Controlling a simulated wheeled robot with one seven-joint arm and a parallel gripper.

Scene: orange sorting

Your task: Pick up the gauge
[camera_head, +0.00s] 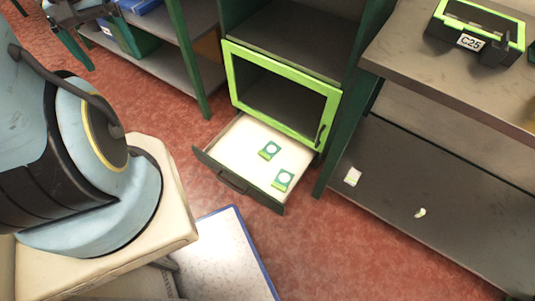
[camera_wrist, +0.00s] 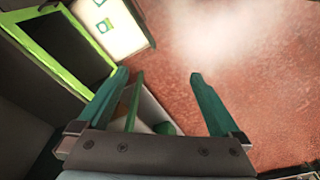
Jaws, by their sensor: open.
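Two small green pieces with white round faces, which look like gauges, lie flat and apart in the open drawer (camera_head: 235,140). One gauge (camera_head: 270,150) is nearer the drawer's middle; the other gauge (camera_head: 284,179) is closer to its right front corner. In the wrist view a gauge (camera_wrist: 103,26) shows in the drawer (camera_wrist: 128,38) at the upper left, with part of the other at the top edge. My gripper (camera_wrist: 158,75) is open, with nothing between its teal fingers. It is well away from the drawer, at the upper left in the head view (camera_head: 113,60).
A green-framed glass door (camera_head: 283,93) stands above the drawer. A green post (camera_head: 190,60) and shelving lie between my gripper and the drawer. A box labelled C25 (camera_head: 478,38) stands on the right bench. A blue-edged board (camera_head: 225,260) lies below the drawer. Red floor is open around it.

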